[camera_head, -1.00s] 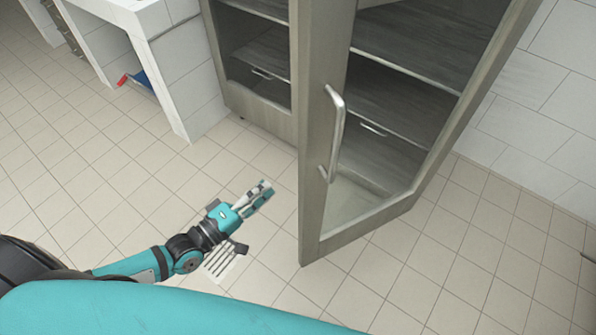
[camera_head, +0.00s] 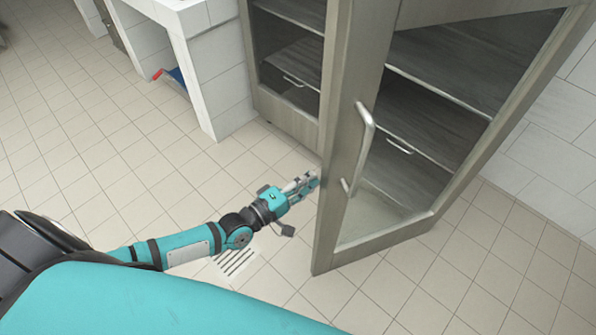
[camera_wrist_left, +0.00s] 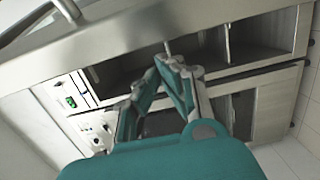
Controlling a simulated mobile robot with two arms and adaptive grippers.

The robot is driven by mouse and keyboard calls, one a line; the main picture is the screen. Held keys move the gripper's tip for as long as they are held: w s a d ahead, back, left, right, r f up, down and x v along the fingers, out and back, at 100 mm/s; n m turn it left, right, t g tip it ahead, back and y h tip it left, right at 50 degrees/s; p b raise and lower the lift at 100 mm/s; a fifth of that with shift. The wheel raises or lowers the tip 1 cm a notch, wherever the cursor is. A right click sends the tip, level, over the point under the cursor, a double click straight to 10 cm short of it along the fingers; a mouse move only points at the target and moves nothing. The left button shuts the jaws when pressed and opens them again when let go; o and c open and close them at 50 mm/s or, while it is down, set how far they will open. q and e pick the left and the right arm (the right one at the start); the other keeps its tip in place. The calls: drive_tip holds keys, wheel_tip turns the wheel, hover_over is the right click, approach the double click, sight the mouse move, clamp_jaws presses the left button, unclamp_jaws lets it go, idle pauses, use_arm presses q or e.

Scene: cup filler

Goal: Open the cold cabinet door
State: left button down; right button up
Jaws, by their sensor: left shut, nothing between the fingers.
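The cabinet (camera_head: 290,118) has a glass door with a grey frame (camera_head: 338,200), and this door stands ajar, swung out toward me. A curved metal handle (camera_head: 362,150) sits on the door frame; a handle also shows at the top left of the left wrist view (camera_wrist_left: 66,8). My left gripper (camera_head: 312,180) is shut and empty, just left of the door's edge and lower than most of the handle. In the left wrist view its fingertips (camera_wrist_left: 165,62) meet near the door frame (camera_wrist_left: 130,40); I cannot tell whether they touch it. My right gripper is not in view.
A white counter (camera_head: 215,75) stands left of the cabinet, with a red and blue object (camera_head: 172,80) beneath it. A floor drain grate (camera_head: 236,262) lies below my left arm. The tiled floor (camera_head: 110,165) on the left is clear.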

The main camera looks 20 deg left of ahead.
use_arm(q)
drive_tip(key=shift+s+d, duration=0.3)
drive_tip(key=shift+d, duration=0.05)
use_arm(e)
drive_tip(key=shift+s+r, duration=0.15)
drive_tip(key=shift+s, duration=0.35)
use_arm(q)
drive_tip(key=shift+s, duration=0.1)
